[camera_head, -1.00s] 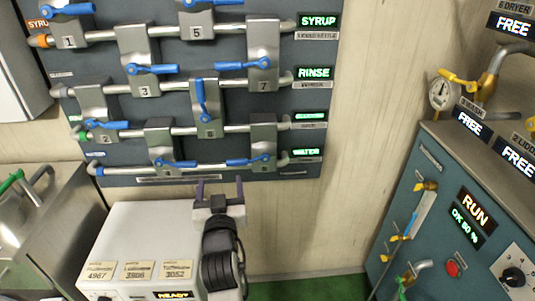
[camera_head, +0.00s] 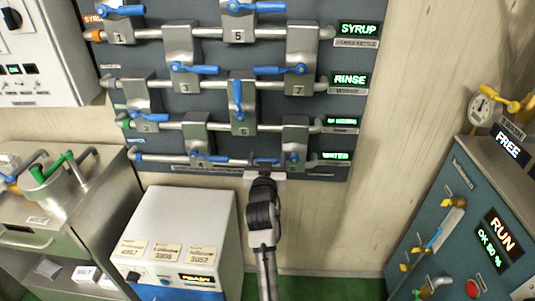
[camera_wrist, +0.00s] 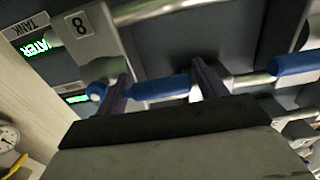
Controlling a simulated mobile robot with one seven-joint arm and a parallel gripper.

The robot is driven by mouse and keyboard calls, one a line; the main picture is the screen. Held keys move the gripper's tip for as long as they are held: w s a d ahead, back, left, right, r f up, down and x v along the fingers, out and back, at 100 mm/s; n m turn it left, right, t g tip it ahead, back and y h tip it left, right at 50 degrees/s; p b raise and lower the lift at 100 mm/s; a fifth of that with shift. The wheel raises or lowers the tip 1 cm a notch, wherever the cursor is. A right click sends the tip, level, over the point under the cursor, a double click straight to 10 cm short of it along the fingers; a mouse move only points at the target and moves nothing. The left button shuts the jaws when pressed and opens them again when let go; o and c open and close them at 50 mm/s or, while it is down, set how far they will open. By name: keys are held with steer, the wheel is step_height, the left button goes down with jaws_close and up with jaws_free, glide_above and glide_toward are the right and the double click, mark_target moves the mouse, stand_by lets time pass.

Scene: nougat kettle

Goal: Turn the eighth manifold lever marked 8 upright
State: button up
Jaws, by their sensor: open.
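The manifold lever marked 8 has a blue handle (camera_head: 268,160) lying level, reaching left from its grey valve body (camera_head: 295,135) at the bottom right of the panel. In the wrist view the plate marked 8 (camera_wrist: 81,25) is at upper left. The blue handle (camera_wrist: 160,87) runs across there, seen between my two dark fingers, with its rounded pivot end by the left finger. My gripper (camera_head: 264,168) is open at this lever, also in the wrist view (camera_wrist: 162,75). I cannot tell whether the fingers touch the handle.
Lever 6 (camera_head: 238,98) points vertically just above; lever 4's handle (camera_head: 208,156) lies level to the left. A white box (camera_head: 185,220) stands below left. A teal cabinet (camera_head: 450,225) is at right. Bare wall (camera_head: 385,130) lies between panel and cabinet.

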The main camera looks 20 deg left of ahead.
steer(key=shift+w+a, duration=0.15)
steer(key=shift+w, duration=0.45)
steer(key=c, duration=1.4)
